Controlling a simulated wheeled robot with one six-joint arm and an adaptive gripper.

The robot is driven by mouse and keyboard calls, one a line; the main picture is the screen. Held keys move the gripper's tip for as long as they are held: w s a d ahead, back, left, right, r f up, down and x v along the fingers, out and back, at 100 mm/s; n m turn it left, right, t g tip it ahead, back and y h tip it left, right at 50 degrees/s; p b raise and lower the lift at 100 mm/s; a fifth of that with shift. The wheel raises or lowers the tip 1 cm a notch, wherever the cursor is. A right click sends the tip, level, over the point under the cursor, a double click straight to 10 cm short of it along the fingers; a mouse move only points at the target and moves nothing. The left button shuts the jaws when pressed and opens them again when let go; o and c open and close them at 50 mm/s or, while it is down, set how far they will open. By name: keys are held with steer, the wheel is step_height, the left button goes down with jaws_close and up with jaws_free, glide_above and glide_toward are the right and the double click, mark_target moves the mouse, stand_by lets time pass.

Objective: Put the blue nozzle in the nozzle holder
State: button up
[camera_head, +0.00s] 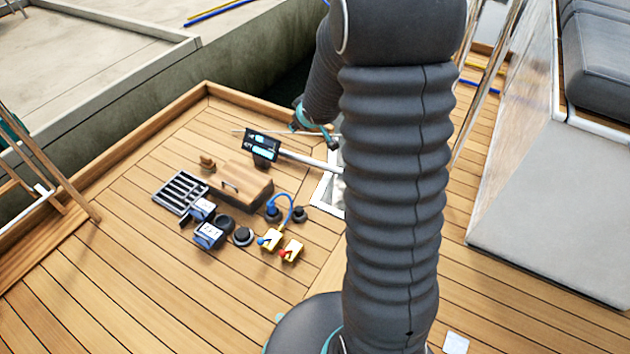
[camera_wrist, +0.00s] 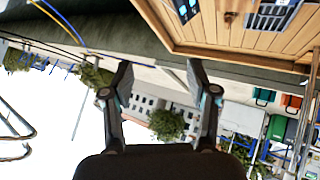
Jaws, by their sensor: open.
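My gripper (camera_wrist: 160,88) is open and empty in the wrist view, its two fingers apart with the quay and buildings behind them. In the head view part of it (camera_head: 314,122) shows beyond my arm, near the deck's far edge. I cannot make out a blue nozzle or a nozzle holder for sure. A small blue piece (camera_head: 263,241) sits at a yellow valve block (camera_head: 271,239), and a blue hose (camera_head: 287,199) arches just behind it. A second yellow block (camera_head: 291,251) has a red piece. My gripper is well apart from these.
A wooden box (camera_head: 240,187), a grey grate (camera_head: 181,192), blue-and-white boxes (camera_head: 209,235), dark round fittings (camera_head: 243,236) and a black display (camera_head: 262,144) on a pole stand on the deck. A raised wooden rim (camera_head: 150,141) edges it. The front left planking is clear.

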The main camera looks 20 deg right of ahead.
steer(key=s+a+r+m, duration=0.2)
steer(key=s+r, duration=0.5)
steer(key=r, duration=0.1)
steer(key=s+a+r+m+g, duration=0.1)
steer(key=s+a+r, duration=0.2)
steer(key=s, duration=1)
steer(key=s+a+r+m+g+y, duration=0.1)
steer(key=s+a+r, duration=0.3)
steer(key=s, duration=0.9)
steer(key=shift+s+a+r+g, duration=0.15)
steer(key=shift+s+a+g, duration=0.25)
steer(key=shift+a+g, duration=0.6)
steer(key=shift+a, duration=0.15)
